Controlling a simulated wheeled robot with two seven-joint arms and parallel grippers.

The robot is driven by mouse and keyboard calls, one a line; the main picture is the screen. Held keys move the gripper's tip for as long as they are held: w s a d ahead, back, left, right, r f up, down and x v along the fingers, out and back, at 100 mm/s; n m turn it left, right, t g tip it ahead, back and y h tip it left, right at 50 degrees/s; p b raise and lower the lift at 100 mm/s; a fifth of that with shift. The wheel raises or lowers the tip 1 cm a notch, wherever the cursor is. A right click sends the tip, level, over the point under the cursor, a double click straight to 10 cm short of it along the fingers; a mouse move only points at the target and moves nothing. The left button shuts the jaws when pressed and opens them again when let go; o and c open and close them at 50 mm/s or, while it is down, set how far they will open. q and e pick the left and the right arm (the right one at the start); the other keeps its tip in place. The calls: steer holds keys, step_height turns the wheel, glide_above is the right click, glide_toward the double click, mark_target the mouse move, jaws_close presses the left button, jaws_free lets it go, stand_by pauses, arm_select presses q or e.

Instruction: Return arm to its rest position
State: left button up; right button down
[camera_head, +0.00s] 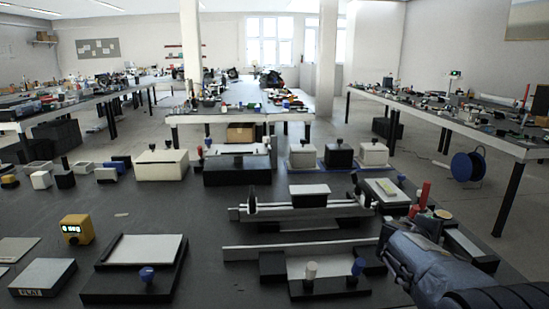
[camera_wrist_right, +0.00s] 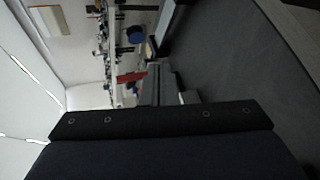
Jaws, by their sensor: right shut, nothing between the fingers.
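My right arm (camera_head: 440,275) comes in from the lower right in the head view. Its gripper (camera_head: 386,238) is at the right end of the dark table, beside the long rail fixtures. It is shut and empty. In the right wrist view a dark bar with small round screws (camera_wrist_right: 160,118) fills the lower part and hides much of what lies beyond it. My left arm and gripper are not in view.
Near the right gripper are a red upright piece (camera_head: 424,194), a tray with a pale block (camera_head: 385,190) and a long rail (camera_head: 300,247). A yellow device (camera_head: 77,229) and flat plates lie at left. Bare table (camera_head: 200,215) shows between them.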

steer(key=s+f+m+g+y, duration=0.3)
steer(key=s+f+m+y, duration=0.3)
steer(key=s+f, duration=0.6)
steer(key=s+a+r+m+t+y, duration=0.15)
steer(key=s+a+m+y, duration=0.45)
steer(key=s+a, duration=1.15)
step_height(320, 180, down, 10)
steer(key=s+n+y+b, duration=0.2)
steer(key=y+b, duration=0.1)
steer(key=b, duration=0.7)
step_height(320, 180, up, 27)
steer(key=p, duration=2.7)
steer(key=shift+d+r, duration=0.15)
steer(key=shift+d, duration=0.25)
steer(key=shift+g, duration=0.25)
